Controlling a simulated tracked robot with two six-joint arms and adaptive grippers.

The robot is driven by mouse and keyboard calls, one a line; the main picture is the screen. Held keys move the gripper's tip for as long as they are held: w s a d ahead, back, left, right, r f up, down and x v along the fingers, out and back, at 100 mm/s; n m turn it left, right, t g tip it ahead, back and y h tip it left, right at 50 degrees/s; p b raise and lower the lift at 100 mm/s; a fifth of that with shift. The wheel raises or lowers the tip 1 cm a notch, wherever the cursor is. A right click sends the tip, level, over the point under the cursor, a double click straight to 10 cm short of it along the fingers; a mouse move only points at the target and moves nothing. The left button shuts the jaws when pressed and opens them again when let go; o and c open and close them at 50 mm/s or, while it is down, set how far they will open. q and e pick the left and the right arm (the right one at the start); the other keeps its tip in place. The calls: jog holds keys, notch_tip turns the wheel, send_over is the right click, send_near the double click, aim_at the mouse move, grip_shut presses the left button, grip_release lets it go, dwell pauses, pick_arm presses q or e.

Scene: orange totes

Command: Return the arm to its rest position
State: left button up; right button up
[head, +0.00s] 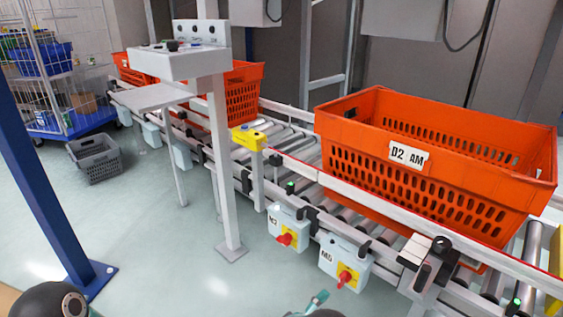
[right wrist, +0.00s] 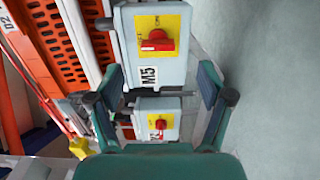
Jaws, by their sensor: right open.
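My right gripper (right wrist: 158,88) is open in the right wrist view, its two fingers wide apart with nothing held between them. A second switch box (right wrist: 157,118) shows between the fingers. In the head view only a small teal part of the right gripper (head: 318,299) shows at the bottom edge, below the switch boxes. My left gripper is not in view; a dark rounded part of my arm shows at the bottom left.
An orange tote (head: 440,185) labelled D2 AM sits on the roller conveyor (head: 290,148). Another orange tote (head: 243,95) stands farther back. Switch boxes (head: 343,262) hang from the conveyor's near side. A blue post (head: 40,180) stands left; a grey crate (head: 95,160) lies on open floor.

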jog(key=d+m+g+y+p, duration=0.15)
jog(key=d+y, duration=0.25)
jog(key=d, duration=1.2)
jog(key=s+a+f+m+g+y, duration=0.35)
jog(key=s+a, duration=0.25)
jog(key=s, duration=0.4)
jog(key=s+a+f+m+g+y, duration=0.25)
jog(key=s+a+y, duration=0.25)
jog(key=s, duration=0.4)
jog(key=s+a+f+m+g+y, duration=0.2)
jog(key=s+a+m+g+y, duration=0.25)
jog(key=s, duration=0.55)
notch_tip(320, 180, up, 38)
jog(key=a+n+p, duration=0.1)
jog(key=p, duration=3.7)
jog(key=shift+w+f+t+p, duration=0.2)
jog(key=shift+w+t+p, duration=0.05)
jog(key=shift+t+p, duration=0.05)
